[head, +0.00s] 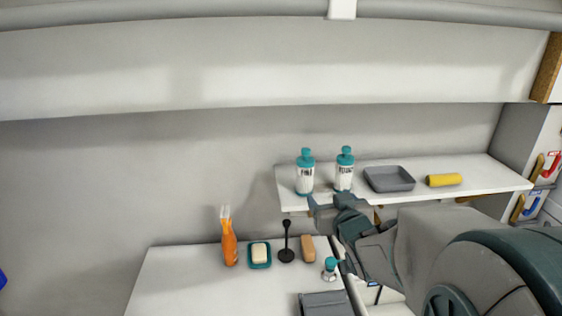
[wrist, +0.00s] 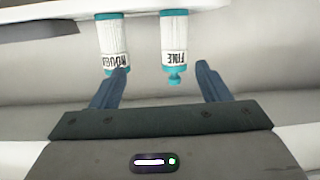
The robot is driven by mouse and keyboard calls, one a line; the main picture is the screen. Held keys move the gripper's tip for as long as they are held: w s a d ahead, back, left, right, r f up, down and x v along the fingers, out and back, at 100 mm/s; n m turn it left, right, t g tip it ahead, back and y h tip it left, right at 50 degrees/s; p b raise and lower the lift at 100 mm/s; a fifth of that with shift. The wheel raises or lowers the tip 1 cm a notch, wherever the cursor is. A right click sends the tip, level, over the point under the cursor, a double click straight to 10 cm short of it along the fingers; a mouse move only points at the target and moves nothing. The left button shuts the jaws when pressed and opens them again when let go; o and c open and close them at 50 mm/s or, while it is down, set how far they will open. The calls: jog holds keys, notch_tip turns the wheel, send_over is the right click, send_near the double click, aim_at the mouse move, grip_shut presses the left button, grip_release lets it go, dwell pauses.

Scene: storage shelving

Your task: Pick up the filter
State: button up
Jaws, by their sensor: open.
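Two white cylinders with teal tops and bases stand upright on the white shelf; they are the likeliest filters, but I cannot tell which one is meant. The left one (head: 306,173) appears labelled FINE and the right one (head: 344,170) ROUGH. In the wrist view they appear upside down, with the FINE cylinder (wrist: 174,45) between the finger lines and the ROUGH cylinder (wrist: 113,38) behind the left finger's tip. My gripper (wrist: 163,70) is open and empty. In the head view it is just in front of the shelf edge, below the cylinders.
A grey tray (head: 390,179) and a yellow roll (head: 444,180) lie right of the cylinders. The lower white table (head: 180,285) holds an orange fork-like tool (head: 229,240), a soap dish (head: 260,264), a black stand (head: 286,250), a brown block (head: 308,249) and a small teal-topped item (head: 330,268).

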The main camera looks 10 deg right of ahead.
aim_at(309, 168)
jog(key=w+r, duration=0.1)
jog(key=w, duration=0.2)
jog(key=w+a+t+y+p, duration=0.1)
jog(key=w, duration=0.2)
jog(key=w+a+r+t+y, duration=0.1)
jog(key=w, duration=0.2)
jog(key=shift+w+a+r+n, duration=0.1)
jog(key=shift+a+r+n, duration=0.05)
jog(key=shift+r+n, duration=0.2)
jog(key=shift+w+a+f+p, duration=0.15)
jog(key=shift+w+p, duration=0.2)
jog(key=shift+w, duration=0.5)
jog(key=shift+w+a+f+p, duration=0.15)
jog(key=shift+w+p, duration=0.25)
jog(key=shift+w, duration=0.45)
jog(key=shift+w+a+f+p, duration=0.15)
jog(key=shift+w+p, duration=0.2)
jog(key=shift+w, duration=0.5)
jog(key=c, duration=1.1)
